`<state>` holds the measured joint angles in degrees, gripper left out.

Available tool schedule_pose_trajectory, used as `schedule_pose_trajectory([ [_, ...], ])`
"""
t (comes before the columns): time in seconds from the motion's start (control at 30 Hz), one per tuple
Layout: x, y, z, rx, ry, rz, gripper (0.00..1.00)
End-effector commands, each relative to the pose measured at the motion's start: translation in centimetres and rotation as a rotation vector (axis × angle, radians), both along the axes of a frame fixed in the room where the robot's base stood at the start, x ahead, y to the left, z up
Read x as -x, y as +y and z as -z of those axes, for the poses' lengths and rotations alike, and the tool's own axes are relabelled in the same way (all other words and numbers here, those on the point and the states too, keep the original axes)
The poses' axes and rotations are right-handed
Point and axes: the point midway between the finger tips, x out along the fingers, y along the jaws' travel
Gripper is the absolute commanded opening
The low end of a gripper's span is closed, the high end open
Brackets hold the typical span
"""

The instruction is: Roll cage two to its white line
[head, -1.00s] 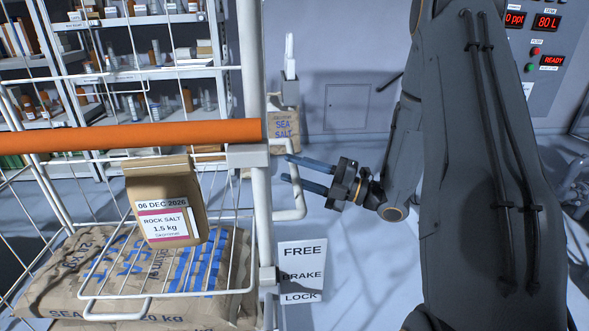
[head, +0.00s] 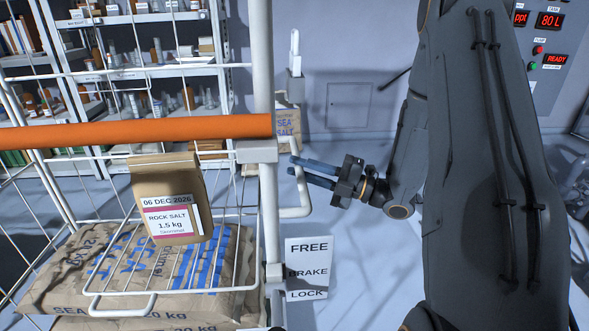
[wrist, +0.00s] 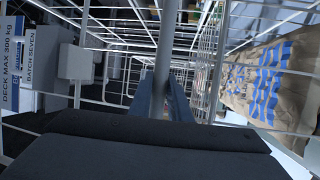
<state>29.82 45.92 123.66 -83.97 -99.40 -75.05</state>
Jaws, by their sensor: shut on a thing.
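A white wire cage (head: 264,200) with an orange top bar (head: 130,132) fills the left of the head view. Its number does not show. My gripper (head: 298,166) is at the bent white side handle (head: 303,200) on the cage's right post. In the wrist view the fingers (wrist: 163,95) are shut around an upright bar (wrist: 167,40) of that handle. A FREE/BRAKE/LOCK plate (head: 308,268) is low on the post; I cannot tell the brake's setting. No white floor line shows.
Shelves (head: 140,70) stand behind. A control panel (head: 550,45) is at the upper right. Some pale floor (head: 350,225) is clear right of the cage.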

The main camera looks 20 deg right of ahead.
Motion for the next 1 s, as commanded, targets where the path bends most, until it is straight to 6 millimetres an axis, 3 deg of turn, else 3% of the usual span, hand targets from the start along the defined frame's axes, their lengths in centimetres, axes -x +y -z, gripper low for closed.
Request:
schedule_pose_trajectory([
  [0.23, -0.1, -0.3, -0.1, -0.001, -0.002, 0.006, 0.00],
  [0.27, -0.1, -0.1, -0.1, -0.001, -0.002, 0.004, 0.21],
  [0.37, -0.1, 0.1, -0.1, 0.000, -0.001, 0.000, 0.36],
  [0.7, 0.1, -0.4, 0.0, 0.000, -0.001, 0.002, 0.36],
  [1.0, 2.5, -4.1, 0.9, 0.000, -0.001, 0.006, 0.36],
])
